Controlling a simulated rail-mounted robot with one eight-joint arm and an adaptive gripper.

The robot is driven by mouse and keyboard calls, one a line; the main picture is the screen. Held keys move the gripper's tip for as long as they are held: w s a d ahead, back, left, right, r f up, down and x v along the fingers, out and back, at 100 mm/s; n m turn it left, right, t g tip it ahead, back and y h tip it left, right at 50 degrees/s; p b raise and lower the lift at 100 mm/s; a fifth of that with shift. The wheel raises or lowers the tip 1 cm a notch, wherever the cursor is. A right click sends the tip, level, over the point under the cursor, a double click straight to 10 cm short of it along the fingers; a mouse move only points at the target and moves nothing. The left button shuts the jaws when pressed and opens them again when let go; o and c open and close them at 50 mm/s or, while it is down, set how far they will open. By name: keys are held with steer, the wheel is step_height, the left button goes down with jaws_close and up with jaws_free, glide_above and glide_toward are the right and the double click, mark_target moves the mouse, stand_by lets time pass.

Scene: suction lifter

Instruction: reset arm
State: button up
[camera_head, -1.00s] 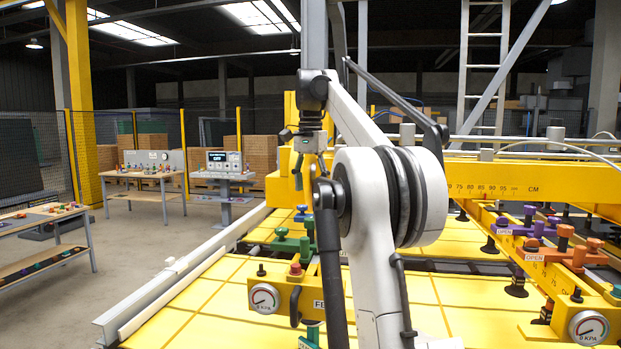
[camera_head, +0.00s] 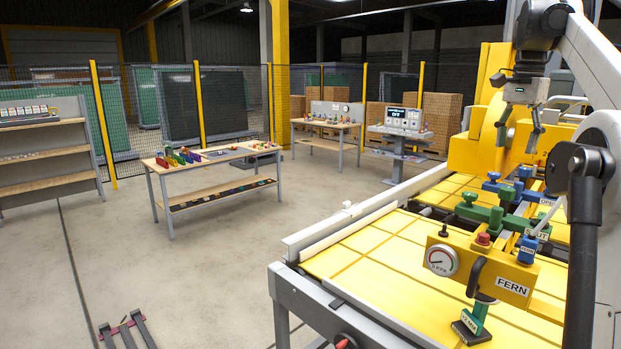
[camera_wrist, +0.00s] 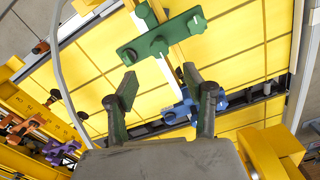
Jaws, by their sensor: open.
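My gripper (camera_head: 518,134) hangs from my arm above the yellow lifter table in the head view, fingers pointing down and apart. In the wrist view my gripper (camera_wrist: 166,88) shows two open fingers with nothing between them. A green valve handle (camera_head: 490,213) lies below it; the green handle also shows in the wrist view (camera_wrist: 160,36), beyond the fingertips and apart from them. A blue handle (camera_head: 506,190) sits just behind the green one, and blue parts (camera_wrist: 185,108) show past the fingers in the wrist view.
Workbenches (camera_head: 215,163) and a console reading OFF (camera_head: 402,118) stand to the left and back. The floor (camera_head: 200,270) between is mostly clear.

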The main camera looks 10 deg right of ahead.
steer(key=s+a+f+n+t+b, duration=0.1)
steer(key=s+a+f+n+b, duration=0.15)
steer(key=a+f, duration=0.4)
steer(key=s+a+f+n+t+h+b, duration=0.1)
steer(key=s+a+f+n+b, duration=0.15)
steer(key=a, duration=0.75)
steer(key=s+a+f+n+t+b, duration=0.25)
steer(key=a+f, duration=0.25)
steer(key=a, duration=0.3)
steer(key=s+a+f+n+t+b, duration=0.1)
steer(key=s+a+f, duration=0.3)
steer(key=f, duration=0.5)
steer(key=s+a+f+n+b, duration=0.2)
steer(key=s+a+f, duration=0.3)
steer(key=s+f, duration=0.3)
steer(key=s+a+f+n+t+y+b, duration=0.1)
steer(key=s+a+f+n+b, duration=0.1)
steer(key=s+a+f+n, duration=0.2)
steer(key=s+a+f, duration=0.1)
steer(key=s+f, duration=0.2)
steer(key=f, duration=0.4)
steer(key=shift+f+t+b, duration=0.2)
steer(key=shift+t+b, duration=0.1)
steer(key=shift+t, duration=0.05)
